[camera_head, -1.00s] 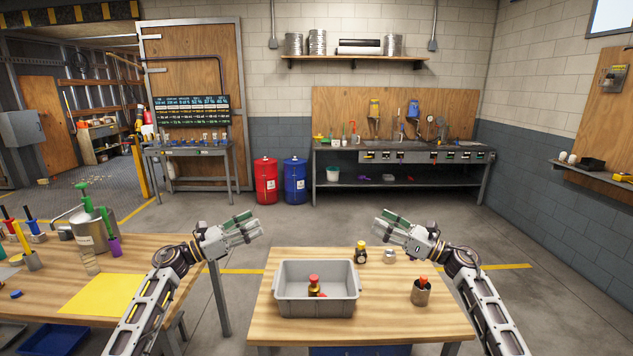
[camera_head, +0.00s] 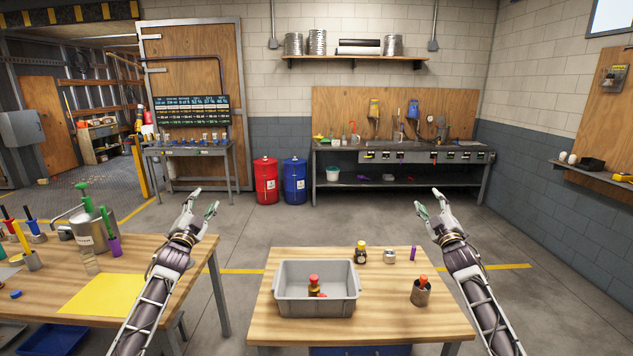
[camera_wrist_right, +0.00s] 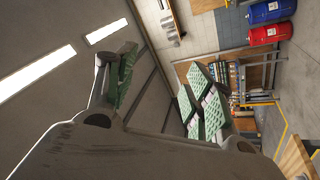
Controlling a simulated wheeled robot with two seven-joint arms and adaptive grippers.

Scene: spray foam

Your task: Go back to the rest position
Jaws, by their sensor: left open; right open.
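My left gripper (camera_head: 203,205) is open and empty, raised between the left workbench and the small table, fingers pointing up and away. My right gripper (camera_head: 430,207) is open and empty, raised beyond the right back corner of the small table. In the right wrist view, the green-padded fingers of my right gripper (camera_wrist_right: 160,90) are spread apart with nothing between them. Both arms come up from the lower edge of the head view, one on each side of the small table (camera_head: 410,325).
A grey bin (camera_head: 317,303) on the small table holds a red-capped bottle (camera_head: 314,285). The left workbench (camera_head: 150,255) carries a sprayer (camera_head: 90,228).

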